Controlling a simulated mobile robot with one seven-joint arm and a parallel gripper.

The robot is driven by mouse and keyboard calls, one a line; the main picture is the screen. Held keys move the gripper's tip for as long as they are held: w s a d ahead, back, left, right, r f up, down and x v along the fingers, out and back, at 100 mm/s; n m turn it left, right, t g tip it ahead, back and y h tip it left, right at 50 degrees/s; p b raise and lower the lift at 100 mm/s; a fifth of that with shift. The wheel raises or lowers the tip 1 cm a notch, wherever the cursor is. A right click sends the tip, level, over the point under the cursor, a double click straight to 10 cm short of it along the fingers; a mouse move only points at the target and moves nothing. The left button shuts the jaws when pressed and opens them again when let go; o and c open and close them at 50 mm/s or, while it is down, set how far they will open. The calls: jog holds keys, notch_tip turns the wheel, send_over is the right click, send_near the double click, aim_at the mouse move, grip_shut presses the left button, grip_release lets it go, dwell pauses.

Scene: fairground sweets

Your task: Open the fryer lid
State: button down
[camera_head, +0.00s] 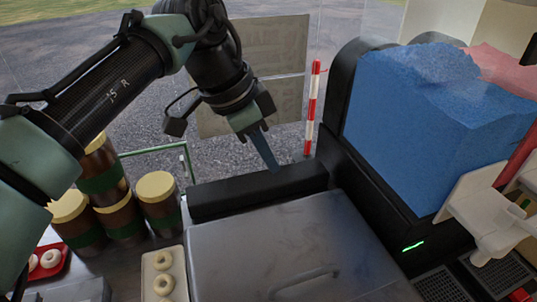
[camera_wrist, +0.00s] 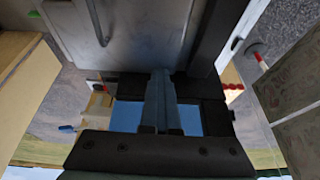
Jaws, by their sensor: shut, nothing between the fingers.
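The fryer lid (camera_head: 285,235) is a grey metal panel at the bottom middle of the head view. It looks flat and closed, with a bar handle (camera_head: 305,281) near its front edge. A long black housing (camera_head: 235,197) runs along its back edge. My gripper (camera_head: 274,166) is shut and empty, pointing down close to the housing's top, away from the handle. I cannot tell whether the fingertips touch the housing. In the wrist view the shut fingers (camera_wrist: 160,85) are in the middle, and the lid (camera_wrist: 138,30) with its handle (camera_wrist: 96,22) is at the top.
A machine with a blue slush tank (camera_head: 430,115) stands right of the fryer. Brown jars with yellow lids (camera_head: 160,205) stand on the left, near a white tray of doughnuts (camera_head: 163,275) and a red tray (camera_head: 48,268). A red-white pole (camera_head: 312,105) stands behind.

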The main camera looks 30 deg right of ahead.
jog(key=c, duration=0.8)
grip_release()
jog(key=shift+c, duration=0.2)
jog(key=s+b+v, duration=0.1)
jog(key=v, duration=1.2)
jog(key=shift+w+b, duration=0.3)
jog(key=shift+w, duration=0.2)
jog(key=shift+d, duration=0.1)
